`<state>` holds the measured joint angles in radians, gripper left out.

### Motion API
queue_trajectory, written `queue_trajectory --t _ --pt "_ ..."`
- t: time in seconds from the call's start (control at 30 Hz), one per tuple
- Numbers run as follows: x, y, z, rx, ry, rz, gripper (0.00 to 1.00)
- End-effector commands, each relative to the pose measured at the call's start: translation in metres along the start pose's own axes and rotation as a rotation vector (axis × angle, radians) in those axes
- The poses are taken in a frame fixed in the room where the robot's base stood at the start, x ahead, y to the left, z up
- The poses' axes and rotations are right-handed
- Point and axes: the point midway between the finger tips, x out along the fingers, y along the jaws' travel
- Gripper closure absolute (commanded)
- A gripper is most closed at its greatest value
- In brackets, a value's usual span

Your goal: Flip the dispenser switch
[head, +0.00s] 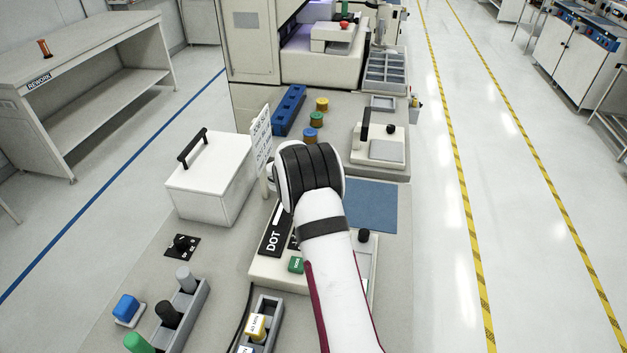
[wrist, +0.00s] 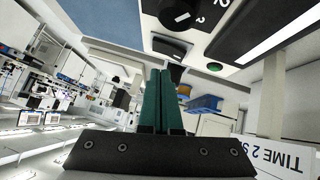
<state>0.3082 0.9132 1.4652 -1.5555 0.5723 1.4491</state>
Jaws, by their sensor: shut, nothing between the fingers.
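The dispenser (head: 262,270) is a pale box marked DOT in the head view, partly hidden under my arm. In the wrist view, its pale face (wrist: 205,48) is at the top. It carries a black rocker-like switch (wrist: 170,47), a black knob (wrist: 180,13) with numbers, and a small green button (wrist: 217,67). The green button also shows in the head view (head: 296,264). My gripper (wrist: 164,73) has dark green fingers, shut and empty. Their tips are just below the switch in the picture; I cannot tell if they touch. The head view hides the fingers behind my arm.
A white lidded box (head: 208,180) stands left of the dispenser. A blue mat (head: 371,205) lies to its right. A standing sign (head: 261,140) is close to my arm. Bottle racks (head: 190,310) fill the near left. Blue, green and yellow spools (head: 316,119) stand behind.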

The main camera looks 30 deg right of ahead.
Motion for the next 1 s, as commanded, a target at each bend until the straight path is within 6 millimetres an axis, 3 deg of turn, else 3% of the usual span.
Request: queue_trajectory --t 0.07,0.3,0.5,1.0 --pt "-0.014 0.005 -0.015 0.004 0.004 -0.001 1.00" --pt "-0.072 0.014 -0.013 0.001 0.002 -0.002 1.00" --pt "-0.103 0.020 -0.012 -0.001 0.001 -0.001 1.00" --pt "-0.111 0.021 -0.011 0.000 0.000 0.000 1.00"
